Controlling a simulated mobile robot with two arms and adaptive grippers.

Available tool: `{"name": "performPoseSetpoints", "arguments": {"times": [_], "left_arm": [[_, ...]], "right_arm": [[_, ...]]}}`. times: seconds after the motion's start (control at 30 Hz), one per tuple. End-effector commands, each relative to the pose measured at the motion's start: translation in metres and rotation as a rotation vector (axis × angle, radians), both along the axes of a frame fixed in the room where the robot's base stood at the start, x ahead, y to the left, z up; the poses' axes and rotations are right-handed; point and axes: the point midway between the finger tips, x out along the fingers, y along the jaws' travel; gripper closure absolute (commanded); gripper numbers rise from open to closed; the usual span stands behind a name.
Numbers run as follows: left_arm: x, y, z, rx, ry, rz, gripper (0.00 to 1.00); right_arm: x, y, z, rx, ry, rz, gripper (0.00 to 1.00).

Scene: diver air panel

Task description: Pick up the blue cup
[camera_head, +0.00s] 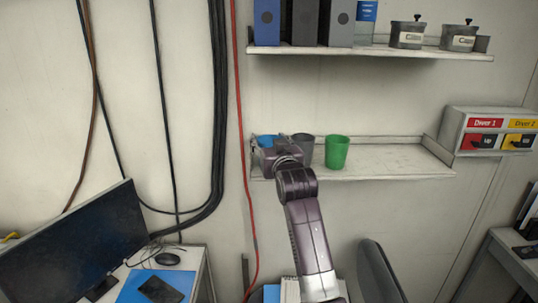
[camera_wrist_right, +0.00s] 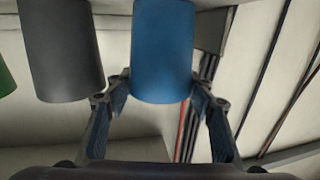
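The blue cup (camera_head: 266,141) stands at the left end of the lower shelf. In the head view my right gripper (camera_head: 268,155) is in front of it and hides most of it. In the right wrist view the blue cup (camera_wrist_right: 162,50) is large and central. The right gripper's two fingers (camera_wrist_right: 160,92) are spread, one on each side of the cup's near end. Narrow gaps seem to show between the fingers and the cup; I cannot tell if either touches. My left gripper is in neither view.
A grey cup (camera_head: 303,147) stands close beside the blue one, then a green cup (camera_head: 337,152). The lower shelf (camera_head: 400,160) is clear to their right. An upper shelf (camera_head: 380,51) holds binders and pots. A red cable (camera_head: 240,120) runs just left of the shelves.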

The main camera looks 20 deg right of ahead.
Motion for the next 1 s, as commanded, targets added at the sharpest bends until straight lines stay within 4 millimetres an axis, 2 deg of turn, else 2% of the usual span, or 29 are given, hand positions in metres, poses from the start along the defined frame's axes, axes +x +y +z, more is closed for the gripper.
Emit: {"name": "performPoseSetpoints", "arguments": {"times": [0.03, 0.1, 0.13, 0.4, 0.57, 0.67, 1.0], "left_arm": [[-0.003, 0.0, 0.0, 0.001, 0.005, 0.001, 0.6], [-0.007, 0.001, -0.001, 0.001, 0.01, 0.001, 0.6], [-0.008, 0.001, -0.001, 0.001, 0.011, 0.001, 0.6], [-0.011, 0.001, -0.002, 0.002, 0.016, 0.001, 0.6], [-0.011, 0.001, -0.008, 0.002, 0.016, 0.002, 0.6], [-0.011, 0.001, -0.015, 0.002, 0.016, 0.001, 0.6], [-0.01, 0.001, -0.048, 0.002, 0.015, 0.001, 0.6]], "right_arm": [[0.0, 0.0, 0.0, 0.0, 0.001, 0.0, 0.61], [0.0, 0.0, 0.0, 0.0, 0.001, 0.0, 0.69], [0.0, 0.0, 0.0, 0.0, 0.0, 0.0, 0.69], [0.0, 0.0, 0.002, 0.0, 0.0, 0.0, 0.7], [0.0, 0.0, 0.014, 0.0, -0.004, 0.0, 0.7], [0.0, 0.0, 0.03, -0.001, -0.007, 0.0, 0.7], [-0.001, 0.0, 0.125, -0.001, -0.007, 0.0, 0.7]]}}
